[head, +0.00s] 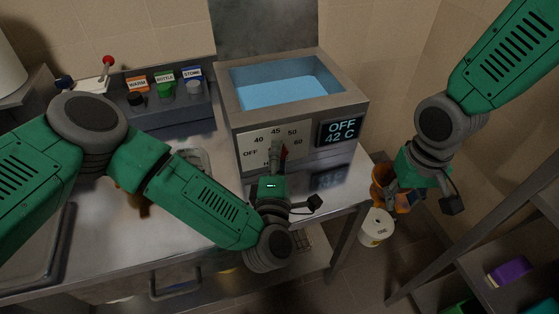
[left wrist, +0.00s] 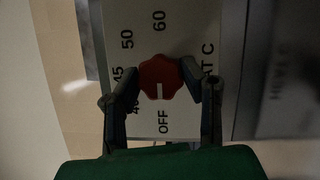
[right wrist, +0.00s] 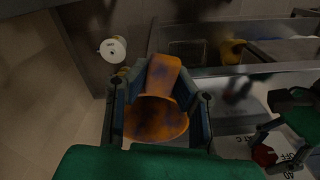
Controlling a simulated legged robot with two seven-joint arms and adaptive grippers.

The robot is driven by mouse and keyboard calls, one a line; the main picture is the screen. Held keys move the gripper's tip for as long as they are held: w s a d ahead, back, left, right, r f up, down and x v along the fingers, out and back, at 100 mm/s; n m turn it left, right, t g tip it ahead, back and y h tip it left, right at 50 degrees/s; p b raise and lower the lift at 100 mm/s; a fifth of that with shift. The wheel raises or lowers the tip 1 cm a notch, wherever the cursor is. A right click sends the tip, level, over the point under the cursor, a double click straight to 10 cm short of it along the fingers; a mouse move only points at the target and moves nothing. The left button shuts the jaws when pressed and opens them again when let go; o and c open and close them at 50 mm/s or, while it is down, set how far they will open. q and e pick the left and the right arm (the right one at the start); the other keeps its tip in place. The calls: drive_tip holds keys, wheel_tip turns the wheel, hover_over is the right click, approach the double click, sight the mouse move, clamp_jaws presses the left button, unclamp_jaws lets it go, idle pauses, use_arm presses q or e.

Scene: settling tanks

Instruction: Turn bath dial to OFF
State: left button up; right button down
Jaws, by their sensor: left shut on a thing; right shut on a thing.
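The bath (head: 228,108) is a grey box with blue water inside, on the steel bench. Its display (head: 341,130) reads OFF and 42 C. The red bath dial (head: 284,153) is mostly hidden by my left gripper (head: 275,160) in the head view. In the left wrist view the red dial (left wrist: 160,77) sits between the fingers of my left gripper (left wrist: 163,80), which is shut on it. The dial's white mark points to the OFF label (left wrist: 163,121). My right gripper (right wrist: 158,100) is shut on an orange, dark-stained vessel (right wrist: 156,118), held right of the bench.
A grey rack (head: 165,108) with labelled orange, green and blue cards stands at the back left. A white roll or tub (head: 376,227) is low beyond the bench's right edge. A dark shelf (head: 480,265) with a purple item (head: 508,271) is at lower right.

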use_arm(q)
drive_tip(key=shift+s+a+f+n+b, duration=0.1)
drive_tip(key=shift+f+n+b, duration=0.2)
drive_tip(key=shift+n, duration=0.1)
drive_tip(key=o, duration=1.1)
drive_tip(key=shift+o, duration=0.2)
drive_tip(key=shift+r, duration=0.1)
drive_tip(key=s, duration=0.5)
drive_tip(key=s+f, duration=0.1)
drive_tip(key=s, duration=0.2)
drive_tip(key=shift+a+f, duration=0.1)
drive_tip(key=shift+a, duration=0.1)
drive_tip(key=shift+s+a, duration=0.15)
drive_tip(key=shift+s, duration=0.75)
drive_tip(key=shift+s+a, duration=0.15)
drive_tip(key=shift+s, duration=0.75)
